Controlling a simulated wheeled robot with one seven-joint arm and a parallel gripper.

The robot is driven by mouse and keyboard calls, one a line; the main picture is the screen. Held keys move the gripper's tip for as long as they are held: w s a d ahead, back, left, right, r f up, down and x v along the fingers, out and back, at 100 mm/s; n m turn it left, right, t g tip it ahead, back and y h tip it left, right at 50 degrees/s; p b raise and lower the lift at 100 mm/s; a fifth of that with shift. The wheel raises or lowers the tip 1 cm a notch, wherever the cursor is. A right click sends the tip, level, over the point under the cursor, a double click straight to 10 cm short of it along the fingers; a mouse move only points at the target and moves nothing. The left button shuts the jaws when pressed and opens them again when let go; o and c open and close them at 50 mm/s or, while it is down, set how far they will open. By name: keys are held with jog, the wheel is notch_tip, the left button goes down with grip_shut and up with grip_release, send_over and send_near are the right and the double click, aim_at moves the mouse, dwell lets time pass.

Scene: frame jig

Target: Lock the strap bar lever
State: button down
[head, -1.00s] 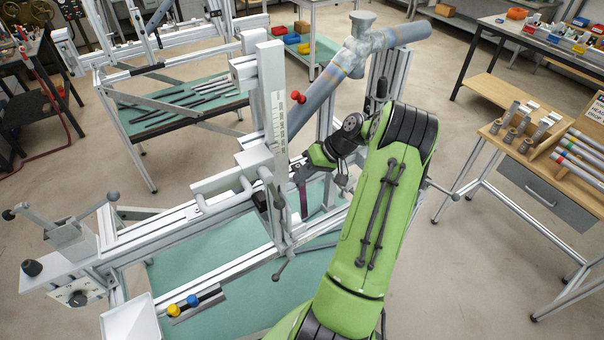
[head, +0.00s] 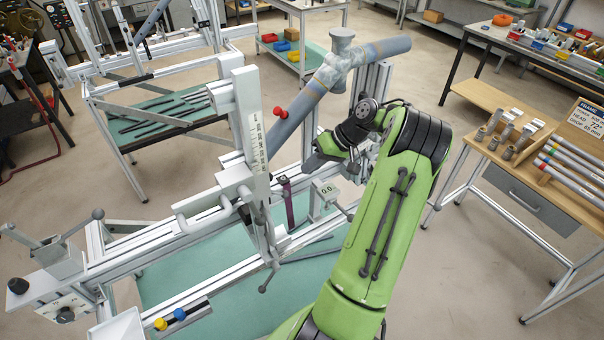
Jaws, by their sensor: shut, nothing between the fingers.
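My gripper (head: 315,160) is dark and shut, with nothing visible in it. It hangs at the end of my green arm, right of the frame jig's upright column (head: 247,125). A purple upright bar (head: 289,205) stands below and left of the gripper, with a gap between them in the picture. I cannot tell for sure which part is the strap bar lever. A thin handle with ball ends (head: 269,275) sits at the column's foot, and a red knob (head: 280,113) sits by the blue-grey tube (head: 312,95).
The jig's rails (head: 165,240) run to the lower left. A wooden side table (head: 490,150) with tubes is at the right. Open floor lies between it and my arm.

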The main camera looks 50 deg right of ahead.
notch_tip(320, 180, up, 2)
jog(key=s+d, duration=0.3)
jog(key=t+h+b, duration=0.2)
jog(key=b, duration=0.4)
send_near(280, 193)
jog(key=shift+m, duration=0.3)
jog(key=b+x, duration=0.2)
jog(key=x, duration=0.4)
jog(key=shift+w+f, duration=0.25)
jog(key=shift+w, duration=0.05)
